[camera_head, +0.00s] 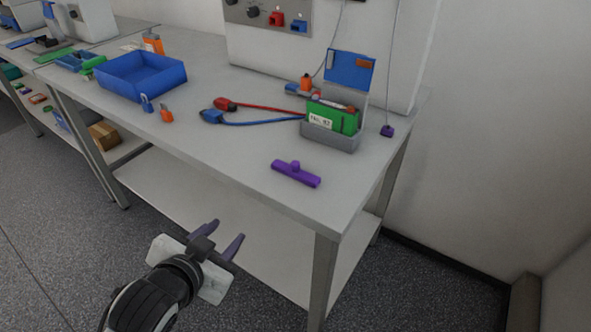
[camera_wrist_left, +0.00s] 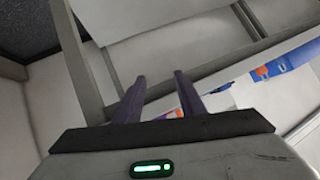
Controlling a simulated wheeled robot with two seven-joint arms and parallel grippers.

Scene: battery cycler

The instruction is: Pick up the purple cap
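The purple cap (camera_head: 296,173) lies on the table top near its front right edge in the head view. It is a short bar with a small knob on top. My left gripper (camera_head: 224,233) is in front of the table, below and left of the cap and apart from it. Its two fingers are spread with nothing between them. The fingers also show in the left wrist view (camera_wrist_left: 158,98), spread and empty. The cap is not clearly seen in the wrist view. My right gripper is not in view.
A grey box (camera_head: 331,137) with a green battery stands behind the cap, with red and blue clamp leads (camera_head: 262,122) beside it. A blue bin (camera_head: 140,80) stands further left. A small purple piece (camera_head: 387,131) hangs or lies at the right edge. The table front around the cap is clear.

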